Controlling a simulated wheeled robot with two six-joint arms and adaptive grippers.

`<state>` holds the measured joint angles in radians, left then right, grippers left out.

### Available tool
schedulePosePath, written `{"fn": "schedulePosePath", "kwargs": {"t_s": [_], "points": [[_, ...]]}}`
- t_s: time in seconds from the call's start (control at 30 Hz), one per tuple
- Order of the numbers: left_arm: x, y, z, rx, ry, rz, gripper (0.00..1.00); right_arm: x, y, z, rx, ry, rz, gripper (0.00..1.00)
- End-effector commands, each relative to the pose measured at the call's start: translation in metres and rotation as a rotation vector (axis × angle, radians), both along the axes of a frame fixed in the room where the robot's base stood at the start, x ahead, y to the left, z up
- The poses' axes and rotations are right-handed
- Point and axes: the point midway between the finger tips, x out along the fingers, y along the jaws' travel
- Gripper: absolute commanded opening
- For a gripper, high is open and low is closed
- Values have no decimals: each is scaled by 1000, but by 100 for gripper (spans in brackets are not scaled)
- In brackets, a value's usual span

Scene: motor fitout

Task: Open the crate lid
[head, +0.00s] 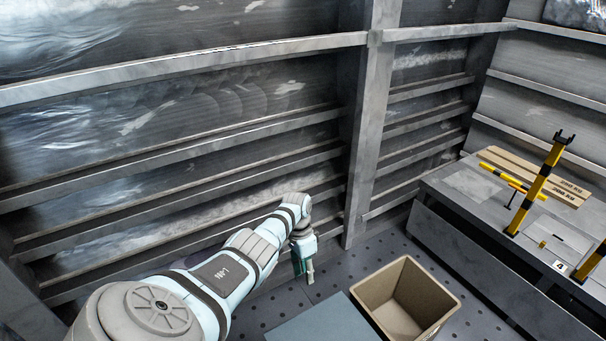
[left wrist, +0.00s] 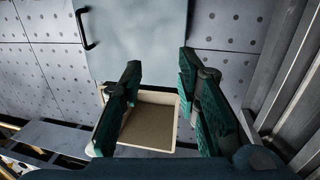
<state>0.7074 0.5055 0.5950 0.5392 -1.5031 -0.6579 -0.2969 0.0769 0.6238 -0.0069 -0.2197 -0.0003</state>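The tan crate (head: 437,326) stands on the floor, its top open and its inside empty. It also shows in the left wrist view (left wrist: 150,122), between my fingers. A flat blue-grey lid panel (head: 322,322) lies at the crate's left side in the head view, off the opening. In the left wrist view the lid (left wrist: 140,45) adjoins the crate's far edge and has a black handle (left wrist: 84,28). My left gripper (head: 305,270) hangs beyond the lid, pointing down. Its green fingers (left wrist: 160,95) are wide apart with nothing between them. My right gripper is not in view.
A grey bench (head: 462,185) at the right carries yellow-black posts (head: 538,185) and labelled planks (head: 535,176). A ribbed metal wall (head: 190,150) closes off the back. Perforated floor (head: 360,265) is clear between wall and crate.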

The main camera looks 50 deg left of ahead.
Motion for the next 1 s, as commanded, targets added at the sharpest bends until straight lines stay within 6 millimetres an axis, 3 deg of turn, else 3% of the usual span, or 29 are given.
{"fn": "schedulePosePath", "kwargs": {"t_s": [0.13,0.27,0.53,0.7,1.0], "points": [[0,0,1,0,0,1,30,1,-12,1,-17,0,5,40],[1,3,14,1,-4,1,30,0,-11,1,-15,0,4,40],[3,15,86,6,-5,1,30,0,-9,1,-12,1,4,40],[4,19,116,5,-3,1,30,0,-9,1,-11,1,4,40],[4,19,121,5,-1,2,30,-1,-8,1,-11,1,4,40]]}}
